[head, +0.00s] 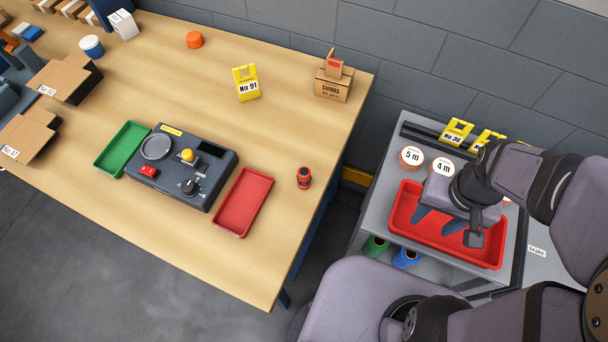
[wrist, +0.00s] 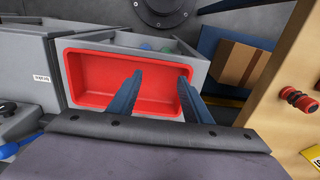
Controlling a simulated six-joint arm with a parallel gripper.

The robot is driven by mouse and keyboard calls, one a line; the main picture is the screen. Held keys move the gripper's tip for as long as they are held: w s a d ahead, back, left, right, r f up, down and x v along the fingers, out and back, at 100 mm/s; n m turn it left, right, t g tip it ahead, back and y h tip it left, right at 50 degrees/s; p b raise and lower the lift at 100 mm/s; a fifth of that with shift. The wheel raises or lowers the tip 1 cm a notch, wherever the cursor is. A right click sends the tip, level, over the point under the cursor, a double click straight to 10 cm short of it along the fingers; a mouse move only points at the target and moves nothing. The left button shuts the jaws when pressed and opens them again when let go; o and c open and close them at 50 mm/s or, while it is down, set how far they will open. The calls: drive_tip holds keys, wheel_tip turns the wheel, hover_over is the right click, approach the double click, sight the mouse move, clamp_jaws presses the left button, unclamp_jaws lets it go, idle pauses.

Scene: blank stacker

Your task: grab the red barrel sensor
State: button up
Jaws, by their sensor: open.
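My gripper (head: 440,222) is open and empty over the large red bin (head: 487,257) on the grey cart, well to the right of the sensor. In the wrist view its two blue fingers (wrist: 162,92) are apart, with the red bin (wrist: 85,78) beyond them.
The small red tray (head: 243,202), a grey control box (head: 181,167) and a green tray (head: 122,149) sit on the bench. A yellow No 91 tag (head: 246,84) and a shims box (head: 334,80) stand behind the sensor. A floor gap separates bench and cart.

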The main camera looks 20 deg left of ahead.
sight(306, 168)
drive_tip(key=w+a+t+y+p, duration=0.1)
drive_tip(key=w+a+t+p, duration=0.1)
drive_tip(key=a, duration=0.6)
drive_tip(key=w+a+f+n+t+y+p, duration=0.1)
drive_tip(key=w+a+t+p, duration=0.1)
drive_tip(key=a, duration=0.6)
drive_tip(key=w+a+t+p, duration=0.2)
drive_tip(key=w+a+p, duration=0.1)
drive_tip(key=a, duration=0.5)
drive_tip(key=shift+a+f+n+y, duration=0.3)
drive_tip(key=shift+a+n+y, duration=0.1)
drive_tip(key=s+a+t, duration=0.1)
drive_tip(key=s+a+t+p, duration=0.1)
drive_tip(key=a, duration=0.1)
drive_tip(key=s+a+t, duration=0.1)
drive_tip(key=a, duration=0.1)
drive_tip(key=shift+s+r+n+t+y, duration=0.2)
drive_tip(key=shift+r+n+t+y, duration=0.1)
drive_tip(key=shift+n, duration=0.1)
drive_tip(key=s+t, duration=0.1)
drive_tip(key=s, duration=0.1)
drive_tip(key=s+r+t+b, duration=0.1)
drive_tip(key=s, duration=0.1)
drive_tip(key=s+d+t+b, duration=0.1)
drive_tip(key=s+t, duration=0.1)
drive_tip(key=shift+d+r, duration=0.1)
drive_tip(key=shift+r, duration=0.1)
drive_tip(key=shift+s+d+r+m+t, duration=0.15)
drive_tip(key=shift+s+r+m+t, duration=0.05)
drive_tip(key=shift+m+t, duration=0.1)
